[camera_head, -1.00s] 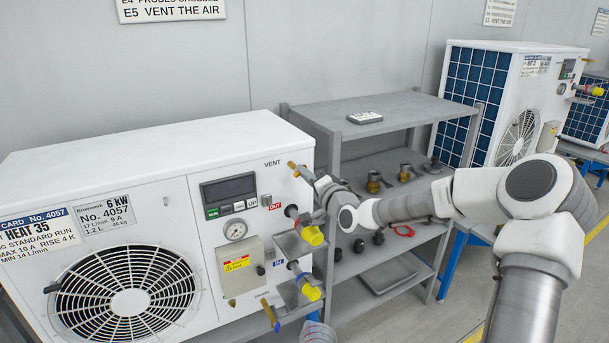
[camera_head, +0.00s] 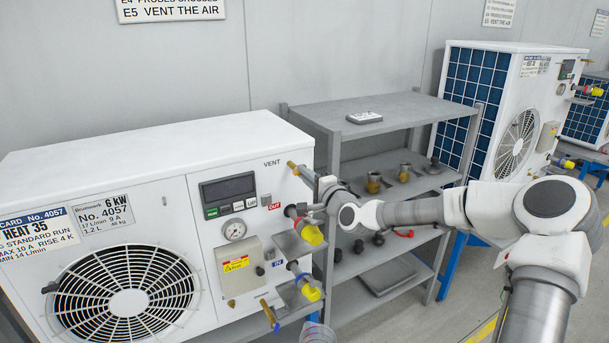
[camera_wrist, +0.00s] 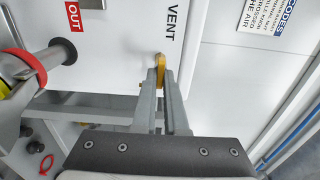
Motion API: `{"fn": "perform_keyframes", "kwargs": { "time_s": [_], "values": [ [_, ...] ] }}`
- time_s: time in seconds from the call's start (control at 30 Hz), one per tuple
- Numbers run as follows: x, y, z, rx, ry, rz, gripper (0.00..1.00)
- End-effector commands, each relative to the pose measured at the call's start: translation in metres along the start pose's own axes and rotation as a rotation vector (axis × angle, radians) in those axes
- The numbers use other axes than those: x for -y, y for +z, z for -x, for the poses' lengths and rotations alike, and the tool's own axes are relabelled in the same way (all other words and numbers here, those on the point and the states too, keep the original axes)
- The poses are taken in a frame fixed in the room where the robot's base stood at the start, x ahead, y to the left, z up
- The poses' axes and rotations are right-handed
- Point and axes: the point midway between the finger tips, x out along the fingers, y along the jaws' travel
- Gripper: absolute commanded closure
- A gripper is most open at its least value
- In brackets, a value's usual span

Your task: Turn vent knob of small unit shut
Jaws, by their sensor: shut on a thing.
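The small unit (camera_head: 155,140) is a white 6 kW box at the left in the head view. Its brass vent knob (camera_head: 292,166) sticks out beside the VENT label near the upper right corner. In the wrist view the knob (camera_wrist: 160,62) is a yellow-brass piece at the fingertips. My gripper (camera_head: 309,175) reaches it from the right. In the wrist view my gripper (camera_wrist: 161,80) has its two grey fingers shut on the knob. The fingers hide part of the knob and its stem.
The OUT port with a yellow cap (camera_head: 312,235) sits just below my gripper. The IN port with a yellow cap (camera_head: 311,292) is lower. A grey shelf (camera_head: 380,108) with fittings stands to the right. A second unit (camera_head: 510,100) stands farther right.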

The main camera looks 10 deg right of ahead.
Motion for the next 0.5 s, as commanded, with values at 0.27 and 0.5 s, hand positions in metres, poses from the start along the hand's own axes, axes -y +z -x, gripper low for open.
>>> {"fn": "perform_keyframes", "kwargs": {
  "time_s": [0.27, 0.5],
  "values": [
    [-0.0002, 0.0001, 0.0000, 0.000, 0.000, -0.002, 0.79],
    [-0.0002, 0.0000, 0.0000, 0.000, 0.000, -0.001, 0.60]
  ]
}}
